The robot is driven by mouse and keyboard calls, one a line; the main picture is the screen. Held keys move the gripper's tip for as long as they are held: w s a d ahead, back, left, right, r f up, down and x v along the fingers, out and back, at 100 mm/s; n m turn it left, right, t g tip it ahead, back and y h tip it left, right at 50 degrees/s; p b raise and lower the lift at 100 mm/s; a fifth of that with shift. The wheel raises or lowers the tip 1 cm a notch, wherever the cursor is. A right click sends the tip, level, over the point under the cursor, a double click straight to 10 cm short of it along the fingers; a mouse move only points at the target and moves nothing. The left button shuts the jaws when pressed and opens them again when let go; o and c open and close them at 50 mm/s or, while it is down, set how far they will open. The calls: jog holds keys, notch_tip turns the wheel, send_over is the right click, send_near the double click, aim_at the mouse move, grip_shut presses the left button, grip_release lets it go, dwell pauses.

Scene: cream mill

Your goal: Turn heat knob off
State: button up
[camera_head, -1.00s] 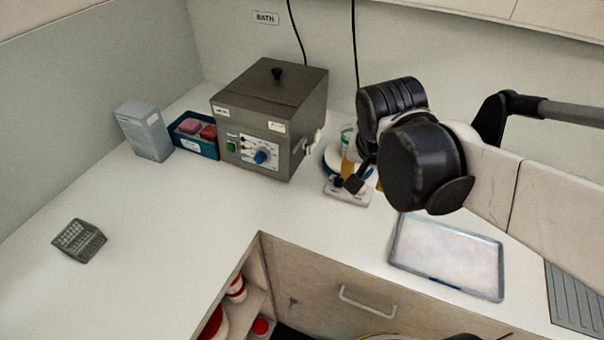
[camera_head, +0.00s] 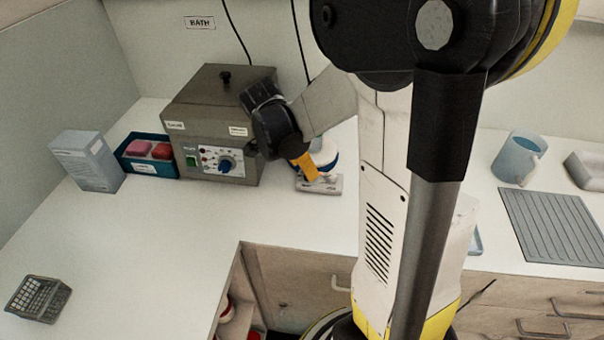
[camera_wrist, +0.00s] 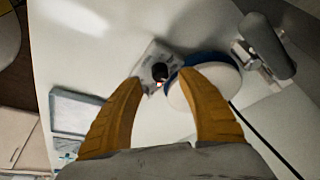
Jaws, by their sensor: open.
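The grey bath (camera_head: 215,115) stands at the back with a blue knob (camera_head: 226,165) on its front panel. To its right is a small device with a pale base (camera_head: 318,184) and a round white, blue-rimmed top (camera_head: 325,155). In the wrist view, a black knob (camera_wrist: 160,71) stands on the device's base, beside the round top (camera_wrist: 218,83). My gripper (camera_wrist: 162,78) is open, its orange fingers on either side of the black knob's place in the picture. I cannot tell whether they touch it. In the head view, my gripper (camera_head: 306,168) is above the device, partly hidden by my wrist.
A blue bin (camera_head: 148,157) with pink and red items and a pale box (camera_head: 88,160) stand left of the bath. A blue jug (camera_head: 518,157) and ribbed mat (camera_head: 555,225) are at right.

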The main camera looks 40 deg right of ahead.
jog(key=shift+b+x, duration=0.5)
jog(key=shift+x, duration=1.35)
grip_shut()
